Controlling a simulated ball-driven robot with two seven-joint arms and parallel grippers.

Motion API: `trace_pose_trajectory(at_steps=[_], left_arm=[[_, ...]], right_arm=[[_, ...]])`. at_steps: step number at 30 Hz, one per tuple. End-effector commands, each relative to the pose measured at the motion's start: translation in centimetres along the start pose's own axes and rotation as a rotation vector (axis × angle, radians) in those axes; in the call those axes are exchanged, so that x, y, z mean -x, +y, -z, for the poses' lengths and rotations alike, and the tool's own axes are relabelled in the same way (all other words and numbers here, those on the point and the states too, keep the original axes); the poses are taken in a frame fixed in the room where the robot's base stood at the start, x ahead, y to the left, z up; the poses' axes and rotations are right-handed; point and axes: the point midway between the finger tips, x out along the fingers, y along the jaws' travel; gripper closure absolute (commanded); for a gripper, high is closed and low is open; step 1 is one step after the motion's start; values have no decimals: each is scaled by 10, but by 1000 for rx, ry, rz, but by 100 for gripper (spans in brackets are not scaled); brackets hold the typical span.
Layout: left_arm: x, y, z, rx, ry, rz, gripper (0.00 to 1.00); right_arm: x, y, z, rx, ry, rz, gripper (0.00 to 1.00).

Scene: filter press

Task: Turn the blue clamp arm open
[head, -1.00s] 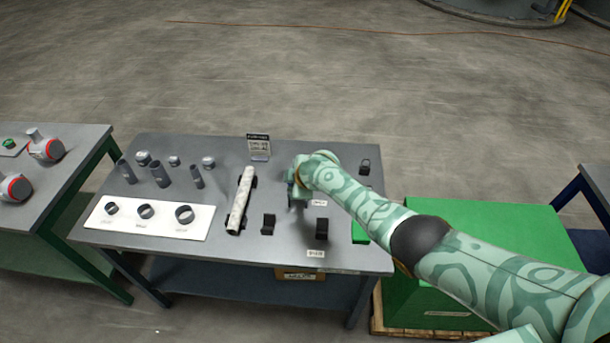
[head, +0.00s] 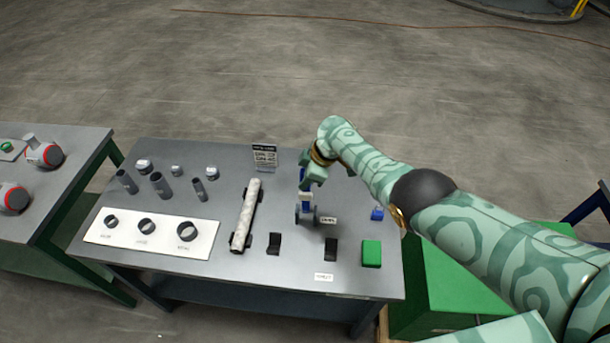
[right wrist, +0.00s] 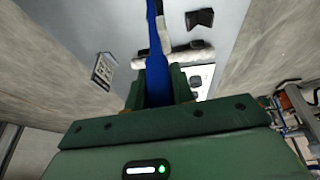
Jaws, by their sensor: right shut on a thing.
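The blue clamp arm (right wrist: 157,60) is a long blue bar in the right wrist view, running from the top edge down between my fingers. My right gripper (right wrist: 159,85) is shut on it, with one dark green finger on each side. In the head view, my right gripper (head: 306,184) is above the right-middle part of the grey table. The arm's far end and pivot are not clear. My left gripper is in neither view.
A white roller (head: 246,215) lies left of the gripper on the grey table (head: 215,258). Black blocks (head: 274,244), a green block (head: 371,254) and a small blue block (head: 377,213) are nearby. A sign (head: 265,157) stands at the back edge. A green box (head: 450,280) is at right.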

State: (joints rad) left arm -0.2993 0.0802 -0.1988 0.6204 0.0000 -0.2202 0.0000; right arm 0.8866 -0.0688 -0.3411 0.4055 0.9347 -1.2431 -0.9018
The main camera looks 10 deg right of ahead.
Motion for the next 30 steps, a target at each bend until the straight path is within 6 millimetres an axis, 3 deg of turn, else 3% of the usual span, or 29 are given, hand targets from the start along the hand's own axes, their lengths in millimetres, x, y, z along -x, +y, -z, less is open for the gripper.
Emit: trace_pose_trajectory(at_steps=[8, 9, 10, 11, 22, 26, 30], left_arm=[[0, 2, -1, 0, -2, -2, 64], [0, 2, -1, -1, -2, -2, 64], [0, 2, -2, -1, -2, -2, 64], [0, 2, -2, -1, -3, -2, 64], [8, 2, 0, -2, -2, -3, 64], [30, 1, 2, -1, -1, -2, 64], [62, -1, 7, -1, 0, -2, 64]], right_arm=[[1, 1, -1, -4, -2, -1, 100], [1, 1, -1, -3, -2, -1, 65], [1, 1, -1, -3, -2, -1, 57], [1, 1, -1, -3, -2, -1, 55], [8, 1, 1, -2, 0, -1, 55], [30, 1, 3, -2, 1, -2, 55], [69, 2, 3, -1, 0, -4, 55]])
